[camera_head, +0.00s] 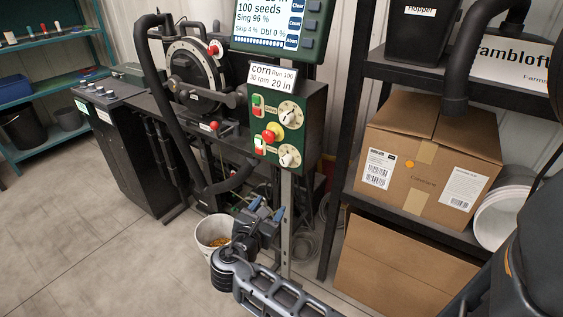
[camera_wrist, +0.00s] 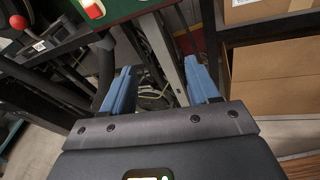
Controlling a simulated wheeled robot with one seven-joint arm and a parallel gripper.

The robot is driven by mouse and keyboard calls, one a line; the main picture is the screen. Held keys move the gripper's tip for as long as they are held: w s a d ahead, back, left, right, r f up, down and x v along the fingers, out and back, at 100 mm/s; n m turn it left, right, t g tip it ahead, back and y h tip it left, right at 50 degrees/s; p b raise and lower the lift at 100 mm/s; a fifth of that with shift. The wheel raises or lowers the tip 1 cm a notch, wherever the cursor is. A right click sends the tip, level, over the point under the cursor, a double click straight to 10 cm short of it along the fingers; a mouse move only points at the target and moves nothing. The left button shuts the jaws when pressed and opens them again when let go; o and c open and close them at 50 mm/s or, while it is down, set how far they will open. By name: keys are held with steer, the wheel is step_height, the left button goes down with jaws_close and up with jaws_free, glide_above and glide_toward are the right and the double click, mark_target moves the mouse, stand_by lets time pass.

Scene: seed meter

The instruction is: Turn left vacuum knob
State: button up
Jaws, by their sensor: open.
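A dark green control panel (camera_head: 286,92) stands on a metal post. It carries an upper white knob (camera_head: 291,113) and a lower white knob (camera_head: 289,156), each on its right side. The label by the lower knob is too small to read, so I cannot tell for sure which is the vacuum knob. My gripper (camera_head: 267,209) is open and empty, below the panel and apart from it. In the wrist view its blue fingers (camera_wrist: 160,75) are spread. The panel's lower edge (camera_wrist: 130,8) shows there at the top; both knobs are out of that view.
A red button (camera_head: 272,132) and switches (camera_head: 257,107) sit beside the knobs. A display (camera_head: 277,25) is above. The seed meter stand (camera_head: 196,72) is left. A shelf with a cardboard box (camera_head: 428,150) is right. A white bucket (camera_head: 212,232) stands behind my gripper.

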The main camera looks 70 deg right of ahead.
mark_target(284, 164)
steer(key=w+d+r+g+h, duration=0.2)
steer(key=d+r+g, duration=0.15)
steer(key=r, duration=0.35)
steer(key=shift+m+g+y, duration=0.3)
steer(key=shift+m+g, duration=0.1)
steer(key=shift+g, duration=0.15)
steer(key=p+x, duration=0.1)
steer(key=x, duration=0.6)
steer(key=shift+s+r+p, duration=0.1)
steer(key=shift+s+p, duration=0.1)
steer(key=shift+p, duration=0.1)
steer(key=c, duration=1)
steer(key=shift+c, duration=0.2)
